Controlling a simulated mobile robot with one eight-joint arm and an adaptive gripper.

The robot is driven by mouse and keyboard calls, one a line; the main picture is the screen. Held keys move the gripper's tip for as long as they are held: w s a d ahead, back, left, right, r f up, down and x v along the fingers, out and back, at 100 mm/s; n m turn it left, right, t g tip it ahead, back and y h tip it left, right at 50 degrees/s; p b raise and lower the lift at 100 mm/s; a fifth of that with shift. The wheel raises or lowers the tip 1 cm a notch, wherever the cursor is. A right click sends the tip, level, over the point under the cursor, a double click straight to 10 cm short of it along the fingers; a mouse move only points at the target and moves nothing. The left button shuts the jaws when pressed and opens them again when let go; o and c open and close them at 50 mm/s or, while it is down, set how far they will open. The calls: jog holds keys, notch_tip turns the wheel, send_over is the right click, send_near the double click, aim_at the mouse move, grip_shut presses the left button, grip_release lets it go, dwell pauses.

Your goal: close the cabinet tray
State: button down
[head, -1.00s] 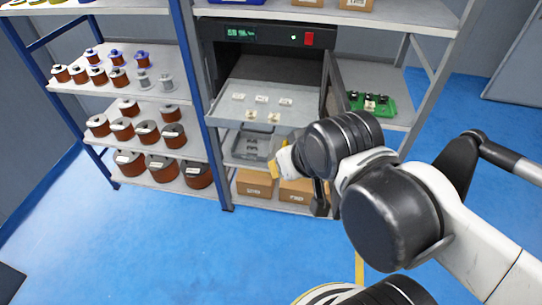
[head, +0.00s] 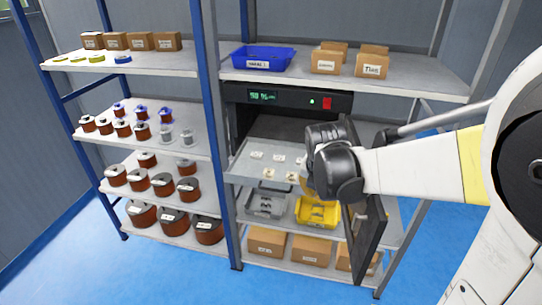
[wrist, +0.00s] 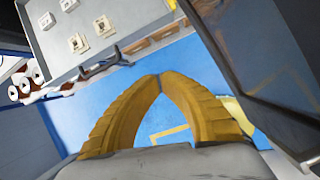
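The black cabinet (head: 290,97) stands on the middle shelf, with a green display and a red switch. Its grey tray (head: 252,170) is pulled out and carries several small pale pieces. In the wrist view the tray (wrist: 58,48) fills the upper left, with a dark handle (wrist: 103,63) on its front edge. My gripper (wrist: 160,77) has its yellow fingers arched together, tips meeting, with nothing seen between them. It is in front of the tray, between the handle and the open door. In the head view my arm hides most of the gripper and the tray's right part.
The dark cabinet door (head: 368,238) stands open at the right; it also shows in the wrist view (wrist: 262,65). Below the tray are a grey bin (head: 265,204), a yellow bin (head: 318,213) and cardboard boxes (head: 309,250). Wire spools fill the left shelves. The blue floor in front is clear.

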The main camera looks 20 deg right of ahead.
jog(key=w+d+f+n+b, duration=0.3)
jog(key=w+d+f+b, duration=0.2)
jog(key=f, duration=0.5)
jog(key=shift+w+d+f, duration=0.4)
jog(key=shift+w+d, duration=0.15)
jog(key=shift+w, duration=0.7)
